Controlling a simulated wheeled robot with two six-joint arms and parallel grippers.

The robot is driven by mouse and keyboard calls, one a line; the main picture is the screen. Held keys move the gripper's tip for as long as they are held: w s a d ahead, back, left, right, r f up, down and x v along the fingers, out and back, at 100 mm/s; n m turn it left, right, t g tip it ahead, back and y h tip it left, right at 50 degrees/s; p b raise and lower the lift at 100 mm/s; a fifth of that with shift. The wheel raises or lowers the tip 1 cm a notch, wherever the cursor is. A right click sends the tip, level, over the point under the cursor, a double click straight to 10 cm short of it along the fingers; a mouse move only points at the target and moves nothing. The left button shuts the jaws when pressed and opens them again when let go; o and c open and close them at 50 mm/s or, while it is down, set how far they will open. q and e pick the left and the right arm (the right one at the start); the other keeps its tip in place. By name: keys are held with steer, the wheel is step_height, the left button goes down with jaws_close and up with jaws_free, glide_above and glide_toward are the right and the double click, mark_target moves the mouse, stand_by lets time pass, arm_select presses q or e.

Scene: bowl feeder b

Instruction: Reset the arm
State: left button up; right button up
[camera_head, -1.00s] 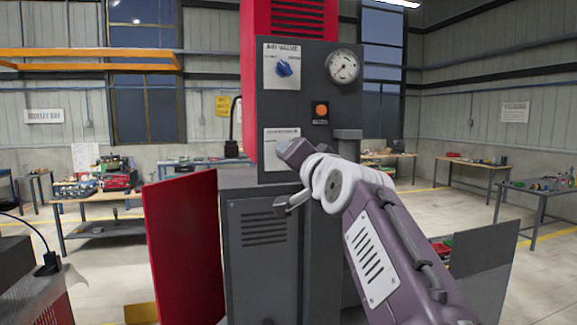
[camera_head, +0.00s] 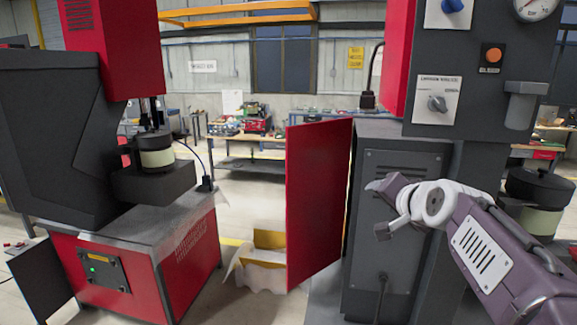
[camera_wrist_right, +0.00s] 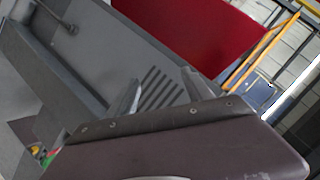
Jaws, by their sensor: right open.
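My right arm, purple with a white wrist, comes in from the lower right in the head view. Its gripper (camera_head: 376,210) is open and empty, its two fingers apart, in front of the vented grey cabinet (camera_head: 392,200) of the machine on the right. The right wrist view shows the two fingers (camera_wrist_right: 160,92) apart with the cabinet's vent slots behind them. I cannot tell the exact gap to the cabinet. My left gripper is in neither view.
Above the gripper are a selector knob (camera_head: 437,103), a blue air valve knob (camera_head: 452,5) and an orange button (camera_head: 493,55). A red panel (camera_head: 318,200) stands left of the cabinet. A red-based machine (camera_head: 120,265) stands further left, with floor between them.

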steer(key=s+a+f+n+g+y, duration=0.1)
steer(key=a+f+g, duration=0.1)
steer(key=f, duration=0.6)
steer(key=s+a+f+n+g, duration=0.1)
steer(key=s+a+f+g, duration=0.1)
steer(key=f, duration=0.6)
steer(key=s+a+f+n+g, duration=0.1)
steer(key=s+f+n+g, duration=0.5)
steer(key=s+f, duration=1.5)
steer(key=shift+f+n+g+h, duration=0.3)
steer(key=shift+f+n+g, duration=0.1)
steer(key=shift+g, duration=0.5)
steer(key=shift+w+a+r, duration=0.1)
steer(key=shift+a, duration=0.05)
